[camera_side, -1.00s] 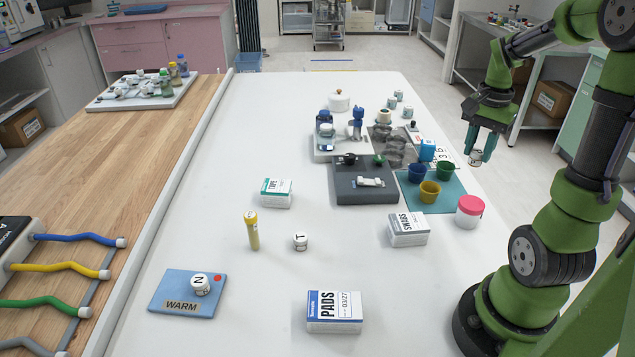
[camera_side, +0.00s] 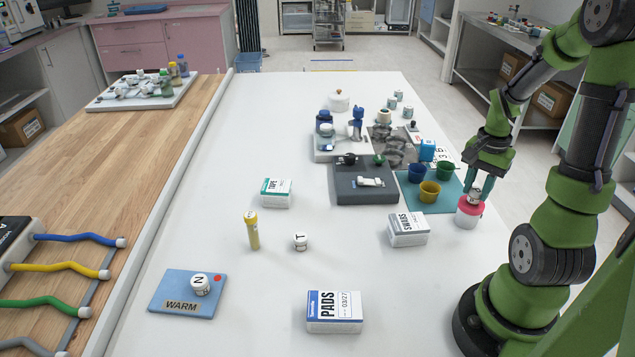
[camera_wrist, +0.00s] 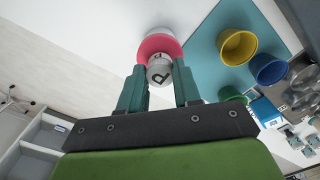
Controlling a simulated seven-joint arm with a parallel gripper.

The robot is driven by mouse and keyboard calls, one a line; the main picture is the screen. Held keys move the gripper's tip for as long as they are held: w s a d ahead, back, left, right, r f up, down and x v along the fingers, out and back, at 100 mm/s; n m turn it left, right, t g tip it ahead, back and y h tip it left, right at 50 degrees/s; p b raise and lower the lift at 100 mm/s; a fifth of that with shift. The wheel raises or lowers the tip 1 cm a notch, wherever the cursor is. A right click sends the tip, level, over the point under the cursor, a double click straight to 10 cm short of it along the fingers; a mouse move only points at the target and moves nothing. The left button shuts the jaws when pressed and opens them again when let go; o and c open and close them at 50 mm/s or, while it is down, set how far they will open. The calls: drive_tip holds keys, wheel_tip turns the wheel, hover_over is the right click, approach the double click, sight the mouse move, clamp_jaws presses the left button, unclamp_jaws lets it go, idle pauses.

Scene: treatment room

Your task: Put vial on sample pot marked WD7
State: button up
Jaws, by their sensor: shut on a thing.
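My gripper (camera_side: 476,190) is shut on a small white vial (camera_wrist: 159,71) with a dark letter on its end. In the side view the vial (camera_side: 474,196) shows between the fingertips, right over the pink lid of a white sample pot (camera_side: 466,217). The vial is at or just above the lid; I cannot tell whether they touch. In the wrist view the pot's pink lid (camera_wrist: 160,44) shows just behind the vial. No WD7 marking is readable on the pot in either view.
A teal mat (camera_side: 449,203) with blue, green and yellow cups (camera_side: 429,191) lies left of the pot. A SWABS box (camera_side: 408,230) stands at its lower left. Farther left are a vial marked T (camera_side: 301,242) and a vial marked N (camera_side: 201,285) on a WARM pad (camera_side: 165,305).

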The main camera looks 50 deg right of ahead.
sight(476, 190)
drive_tip(key=shift+f, duration=0.1)
drive_tip(key=o, duration=1)
wheel_tip(476, 190, up, 12)
drive_tip(key=w+a+r+n+t, duration=0.1)
drive_tip(key=a+n, duration=0.3)
drive_tip(key=a, duration=0.5)
drive_tip(key=w+a+r+n+t+y, duration=0.1)
drive_tip(key=w+a+r+n+t, duration=0.1)
drive_tip(key=a+n, duration=0.3)
drive_tip(key=w+a+r+n+t+y, duration=0.1)
drive_tip(key=w+a+n+t, duration=0.2)
drive_tip(key=a, duration=1)
drive_tip(key=shift+w+r+n+t, duration=0.15)
drive_tip(key=shift+n+t, duration=0.45)
drive_tip(key=shift+n, duration=0.4)
